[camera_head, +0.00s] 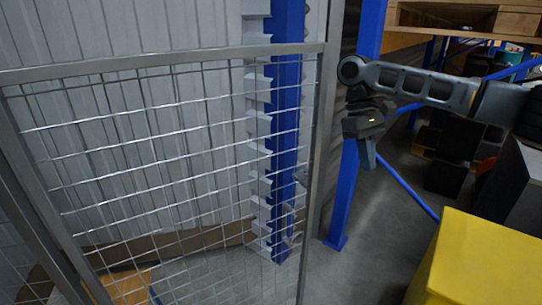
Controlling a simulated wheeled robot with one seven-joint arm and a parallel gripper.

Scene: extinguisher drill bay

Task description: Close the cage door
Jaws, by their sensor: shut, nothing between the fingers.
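The cage door (185,57) is a grey metal frame with wire mesh, filling the left and middle of the head view. Its right upright runs down just left of my gripper. I cannot tell whether the door stands open or touches a post. My gripper (369,158) is shut and empty, pointing down at the end of my arm, which comes in from the right. It appears to the right of the door's right upright. The gap in depth between them is unclear.
A yellow box (485,262) stands at the lower right, with a dark grey block behind it. Blue rack posts (345,195) and a wooden pallet (460,18) are behind my arm. Grey floor shows between the door and the yellow box. A corrugated wall (130,110) is behind the mesh.

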